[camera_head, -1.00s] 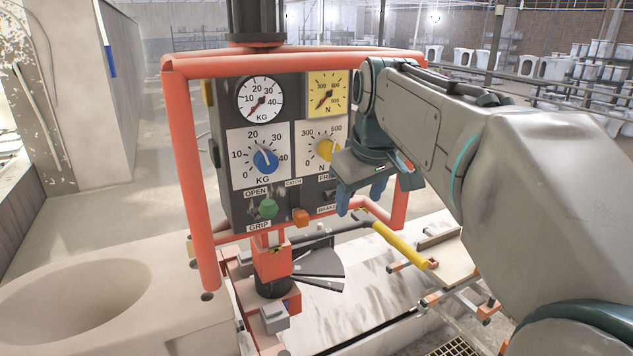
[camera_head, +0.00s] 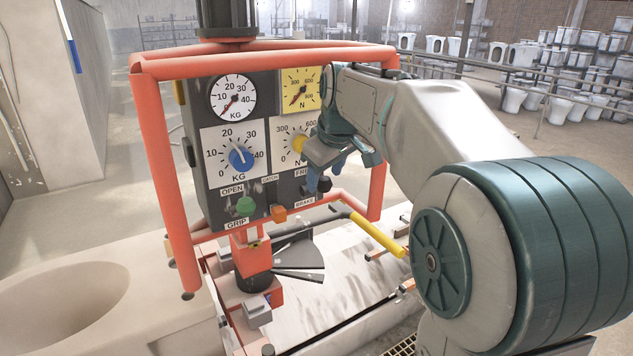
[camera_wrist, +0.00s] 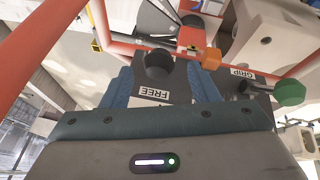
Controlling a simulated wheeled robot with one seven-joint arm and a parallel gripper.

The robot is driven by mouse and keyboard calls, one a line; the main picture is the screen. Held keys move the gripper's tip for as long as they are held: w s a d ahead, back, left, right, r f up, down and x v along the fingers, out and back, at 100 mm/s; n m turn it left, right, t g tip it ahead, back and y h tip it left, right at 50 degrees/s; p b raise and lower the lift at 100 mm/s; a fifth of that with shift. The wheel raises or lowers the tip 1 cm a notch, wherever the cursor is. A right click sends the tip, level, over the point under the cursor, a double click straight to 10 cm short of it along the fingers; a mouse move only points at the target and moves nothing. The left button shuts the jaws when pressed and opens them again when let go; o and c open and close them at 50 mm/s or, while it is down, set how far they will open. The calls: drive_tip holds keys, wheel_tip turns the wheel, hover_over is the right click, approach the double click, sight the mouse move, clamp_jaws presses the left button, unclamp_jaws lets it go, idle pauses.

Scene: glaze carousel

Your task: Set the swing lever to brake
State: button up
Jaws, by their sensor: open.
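The swing lever has a black knob (camera_head: 325,184) on the lower right of the dark control panel (camera_head: 205,110), between the FREE label (camera_head: 303,173) and the BRAKE label (camera_head: 305,203). My gripper (camera_head: 318,183) is in front of the knob and partly covers it. In the wrist view the knob (camera_wrist: 160,64) shows between the open blue fingertips of my gripper (camera_wrist: 161,72), with a gap on each side. The FREE label (camera_wrist: 155,93) reads upside down there. The lever's exact setting is hard to tell.
A green knob (camera_head: 245,206) and an orange knob (camera_head: 279,213) sit left of the lever. A red tube frame (camera_head: 160,160) surrounds the panel. A yellow handle (camera_head: 378,234) sticks out below. Two gauges and a blue dial (camera_head: 240,157) are above.

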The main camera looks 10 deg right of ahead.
sight(324, 178)
drive_tip(key=shift+x, duration=1.75)
clamp_jaws()
drive_tip(key=shift+f, duration=0.15)
